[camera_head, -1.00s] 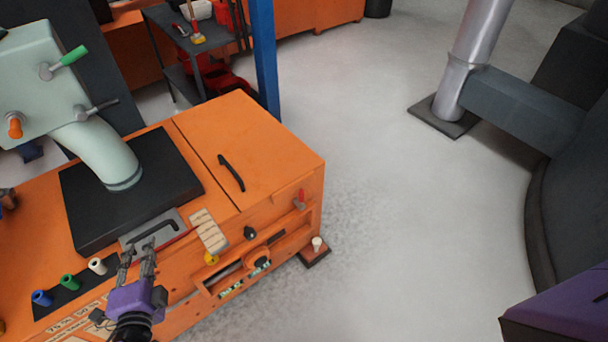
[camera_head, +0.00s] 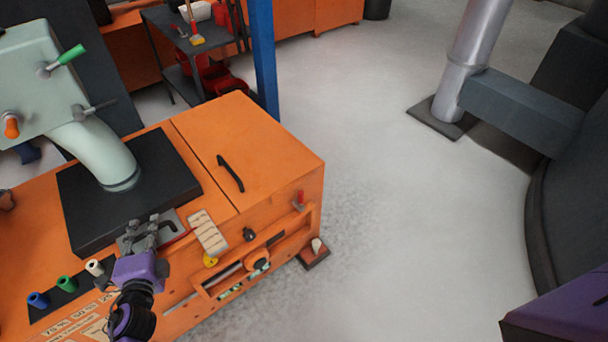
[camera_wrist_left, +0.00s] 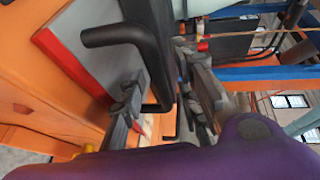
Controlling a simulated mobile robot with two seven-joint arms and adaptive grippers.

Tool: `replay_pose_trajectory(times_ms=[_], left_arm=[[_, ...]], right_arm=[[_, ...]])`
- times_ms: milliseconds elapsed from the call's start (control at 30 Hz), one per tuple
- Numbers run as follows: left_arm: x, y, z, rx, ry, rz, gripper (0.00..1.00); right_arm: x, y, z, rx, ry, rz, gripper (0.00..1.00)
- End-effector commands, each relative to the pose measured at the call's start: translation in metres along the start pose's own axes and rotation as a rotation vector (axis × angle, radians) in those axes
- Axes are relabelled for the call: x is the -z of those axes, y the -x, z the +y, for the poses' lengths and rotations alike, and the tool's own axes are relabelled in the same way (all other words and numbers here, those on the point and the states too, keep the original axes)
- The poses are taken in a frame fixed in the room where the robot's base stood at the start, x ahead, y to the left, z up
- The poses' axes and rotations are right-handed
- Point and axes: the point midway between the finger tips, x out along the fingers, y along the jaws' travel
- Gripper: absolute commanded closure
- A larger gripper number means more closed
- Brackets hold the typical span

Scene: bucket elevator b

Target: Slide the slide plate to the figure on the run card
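The slide plate (camera_head: 178,222) is a grey plate with a red edge, lying on the orange machine top beside the black base block. It carries a black bar handle (camera_head: 166,228). In the left wrist view the plate (camera_wrist_left: 106,68) and its bent handle (camera_wrist_left: 152,45) show close up. My left gripper (camera_head: 142,236) is at the handle. In the wrist view its fingers (camera_wrist_left: 160,98) stand apart, one on each side of the handle bar, with gaps showing. A cream strip with lines (camera_head: 208,233) lies right of the plate; its figures are unreadable. I cannot pick out the run card. My right gripper is not in view.
Blue, green and white knobs (camera_head: 66,284) stand left of my left gripper. A yellow tag (camera_head: 210,260) and a black knob (camera_head: 249,234) are on its right. A black lid handle (camera_head: 231,174) lies farther back. Open floor spreads to the right.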

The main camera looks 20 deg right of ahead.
Motion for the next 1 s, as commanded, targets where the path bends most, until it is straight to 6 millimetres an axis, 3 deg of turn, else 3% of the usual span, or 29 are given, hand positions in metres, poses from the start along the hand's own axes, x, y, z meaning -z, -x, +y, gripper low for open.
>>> replay_pose_trajectory(times_ms=[33,233,567,800,1000], left_arm=[[0.000,0.000,0.000,0.000,0.000,0.000,0.74],[0.000,0.000,0.000,0.000,0.000,0.000,1.00],[0.000,0.001,0.001,-0.001,-0.001,0.000,1.00],[0.009,0.023,0.006,-0.002,0.000,-0.001,1.00],[0.009,0.023,0.006,-0.001,-0.003,-0.001,1.00]], right_arm=[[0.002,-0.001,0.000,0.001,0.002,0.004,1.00],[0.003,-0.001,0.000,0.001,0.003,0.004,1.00],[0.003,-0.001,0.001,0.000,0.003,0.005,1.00],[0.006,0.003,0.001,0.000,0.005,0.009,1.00],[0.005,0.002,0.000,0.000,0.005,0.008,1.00]])
